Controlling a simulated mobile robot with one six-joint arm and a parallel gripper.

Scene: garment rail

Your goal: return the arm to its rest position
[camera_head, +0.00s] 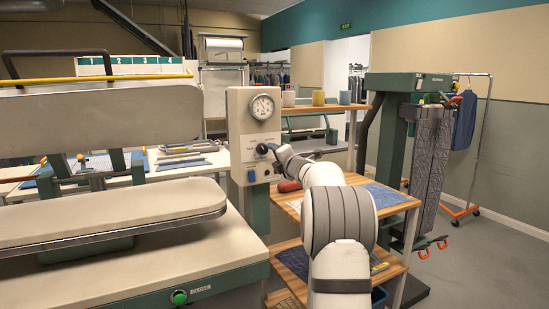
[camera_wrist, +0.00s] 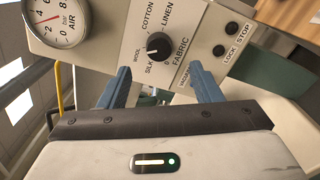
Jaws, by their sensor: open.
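My gripper shows in the wrist view (camera_wrist: 160,88), with its two blue-grey fingers spread apart and nothing between them. It faces the fabric dial (camera_wrist: 158,45) on a beige control panel, and the dial shows beyond the fingertips. In the head view my white arm (camera_head: 338,215) reaches forward to the control box (camera_head: 252,135), its far end close to the black dial knob. I cannot tell whether a finger touches the panel.
A pressing machine with a padded board (camera_head: 110,212) and raised upper plate (camera_head: 100,115) fills the left. A wooden shelf cart (camera_head: 395,203) stands beside my arm. A green upright machine (camera_head: 385,150) and a garment rail (camera_head: 486,130) stand at right. Floor is clear at far right.

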